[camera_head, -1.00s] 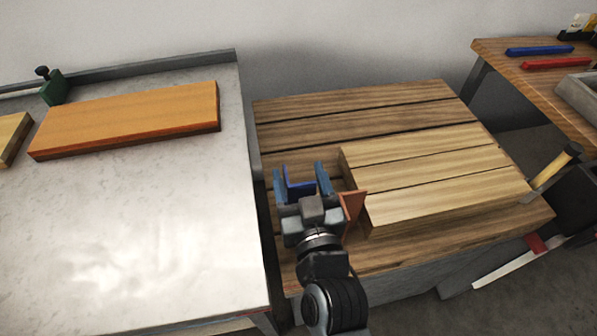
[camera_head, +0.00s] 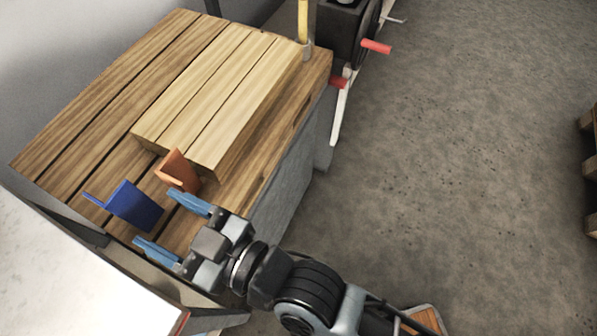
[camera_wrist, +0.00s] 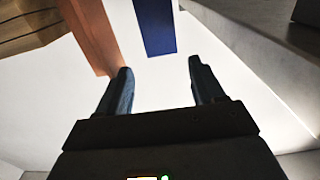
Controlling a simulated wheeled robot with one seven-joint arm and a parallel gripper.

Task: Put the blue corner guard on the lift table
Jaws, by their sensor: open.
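In the wrist view the blue guard (camera_wrist: 155,25) shows beyond the fingertips. My gripper (camera_head: 157,218) is open and empty, its blue fingers apart and pointing toward the guard. In the wrist view a gap shows between my gripper (camera_wrist: 159,65) and the guard.
An orange-brown corner guard (camera_head: 177,170) stands close by, against a stack of pale planks (camera_head: 215,85) on the same top. It shows left of my fingers in the wrist view (camera_wrist: 92,35). A pale metal surface (camera_head: 60,280) adjoins at lower left. Open floor (camera_head: 460,130) lies right.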

